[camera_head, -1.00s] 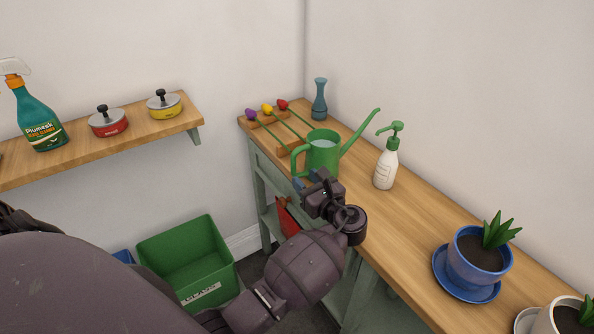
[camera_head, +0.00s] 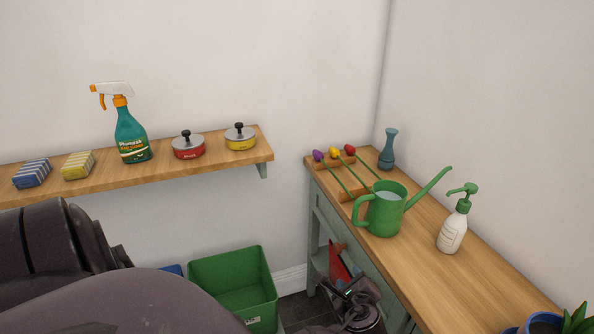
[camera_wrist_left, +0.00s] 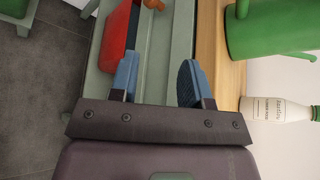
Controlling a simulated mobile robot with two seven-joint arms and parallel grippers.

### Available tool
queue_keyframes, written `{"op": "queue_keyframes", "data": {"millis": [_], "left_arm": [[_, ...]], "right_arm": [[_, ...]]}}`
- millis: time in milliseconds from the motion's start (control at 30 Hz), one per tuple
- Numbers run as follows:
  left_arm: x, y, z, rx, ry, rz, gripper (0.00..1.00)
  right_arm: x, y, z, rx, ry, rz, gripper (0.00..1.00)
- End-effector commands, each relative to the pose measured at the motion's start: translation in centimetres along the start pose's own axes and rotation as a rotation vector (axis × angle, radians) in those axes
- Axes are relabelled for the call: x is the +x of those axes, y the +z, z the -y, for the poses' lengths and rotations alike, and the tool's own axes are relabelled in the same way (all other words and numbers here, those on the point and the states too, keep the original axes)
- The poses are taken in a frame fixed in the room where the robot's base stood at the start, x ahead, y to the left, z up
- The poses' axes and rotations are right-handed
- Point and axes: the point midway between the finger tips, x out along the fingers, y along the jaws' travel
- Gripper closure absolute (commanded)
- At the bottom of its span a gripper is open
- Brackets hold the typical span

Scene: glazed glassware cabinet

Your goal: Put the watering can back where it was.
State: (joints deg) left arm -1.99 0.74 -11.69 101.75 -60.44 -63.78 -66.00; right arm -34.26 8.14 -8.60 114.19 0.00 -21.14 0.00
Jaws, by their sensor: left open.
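The green watering can (camera_head: 384,212) stands upright on the wooden bench top, with its handle to the left and its spout to the upper right. It appears to hold water. In the left wrist view, part of the watering can (camera_wrist_left: 268,28) shows at the upper right. My left gripper (camera_wrist_left: 158,78) is open and empty, with blue pads apart; it is beside the bench edge and clear of the can. In the head view only its wrist part shows at the bottom, below the can, and its fingers are hard to make out. My right gripper is not in view.
A white pump bottle (camera_head: 453,228) stands right of the can. Tulips on a wooden rack (camera_head: 352,190) and a blue vase (camera_head: 388,150) are behind it. A green bin (camera_head: 233,284) is below.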

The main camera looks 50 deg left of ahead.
Motion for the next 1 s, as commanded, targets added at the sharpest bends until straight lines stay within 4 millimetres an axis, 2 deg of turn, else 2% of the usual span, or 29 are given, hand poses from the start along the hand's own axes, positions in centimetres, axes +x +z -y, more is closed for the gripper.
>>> {"op": "queue_keyframes", "data": {"millis": [33,167,300,400,500,600,700,1000], "left_arm": [[-0.4,-0.1,-2.0,-0.124,0.000,-0.079,0.57],[-1.7,-0.9,-6.0,-0.480,0.029,-0.285,0.57],[-3.9,-1.6,-10.7,-0.877,0.132,-0.474,0.57],[-5.7,-1.6,-13.8,-1.163,0.234,-0.572,0.57],[-7.2,-1.1,-16.0,-1.415,0.328,-0.635,0.57],[-8.4,-0.5,-17.5,-1.606,0.403,-0.668,0.57],[-9.1,-0.1,-18.2,-1.722,0.447,-0.683,0.57],[-9.3,0.1,-18.4,-1.775,0.467,-0.689,0.57]], "right_arm": [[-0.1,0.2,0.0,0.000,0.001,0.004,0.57],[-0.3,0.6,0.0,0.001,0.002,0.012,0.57],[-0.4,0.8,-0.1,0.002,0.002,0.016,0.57],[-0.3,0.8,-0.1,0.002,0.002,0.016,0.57],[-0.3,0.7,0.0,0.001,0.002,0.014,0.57],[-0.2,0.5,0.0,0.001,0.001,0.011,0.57],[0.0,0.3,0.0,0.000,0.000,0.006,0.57],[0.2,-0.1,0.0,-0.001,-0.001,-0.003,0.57]]}}
